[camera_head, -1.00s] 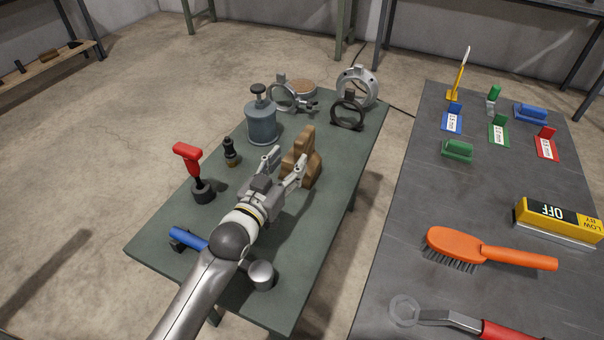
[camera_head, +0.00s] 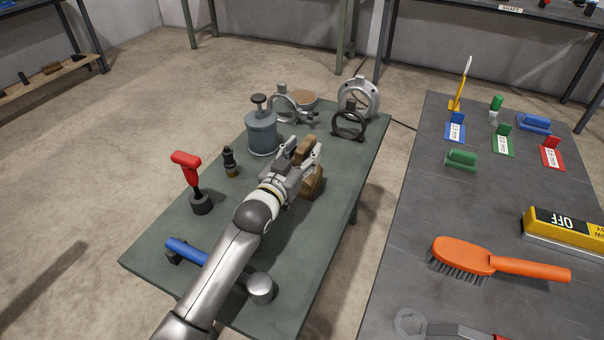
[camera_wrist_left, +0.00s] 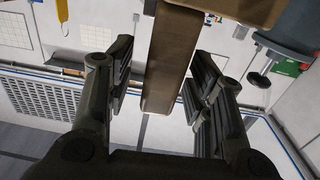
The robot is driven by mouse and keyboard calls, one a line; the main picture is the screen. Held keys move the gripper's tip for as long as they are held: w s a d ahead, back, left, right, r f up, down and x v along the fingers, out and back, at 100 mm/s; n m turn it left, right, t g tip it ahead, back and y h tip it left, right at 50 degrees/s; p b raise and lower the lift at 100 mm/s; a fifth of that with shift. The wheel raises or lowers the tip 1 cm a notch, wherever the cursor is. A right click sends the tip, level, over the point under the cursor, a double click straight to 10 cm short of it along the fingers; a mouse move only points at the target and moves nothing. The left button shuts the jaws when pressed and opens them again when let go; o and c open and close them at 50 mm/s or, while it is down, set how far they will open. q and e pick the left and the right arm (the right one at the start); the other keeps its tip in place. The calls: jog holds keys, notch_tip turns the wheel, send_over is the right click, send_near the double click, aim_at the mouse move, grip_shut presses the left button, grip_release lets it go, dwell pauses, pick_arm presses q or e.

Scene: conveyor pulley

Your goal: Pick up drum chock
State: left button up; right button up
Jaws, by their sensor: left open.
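The drum chock, a brown wooden block with a stepped shape, stands on the green table; its brown side (camera_head: 313,183) shows past my left gripper (camera_head: 305,147). That gripper is open, its fingers on either side of the chock's upright part. In the left wrist view the brown block (camera_wrist_left: 172,60) runs down between the two open fingers of the gripper (camera_wrist_left: 164,72), with a gap visible on both sides. Part of the chock is hidden behind the gripper in the head view. My right gripper is not in view.
On the green table (camera_head: 330,225) stand a grey canister (camera_head: 262,135), a small black-and-brown fitting (camera_head: 230,163), a red-handled tool (camera_head: 189,175), a blue-handled hammer (camera_head: 187,251) and metal rings (camera_head: 359,97). A grey table (camera_head: 405,235) with a brush (camera_head: 465,257) stands to the right.

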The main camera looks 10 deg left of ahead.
pick_arm(q)
jog(key=shift+x, duration=0.95)
jog(key=shift+s, duration=0.1)
grip_shut()
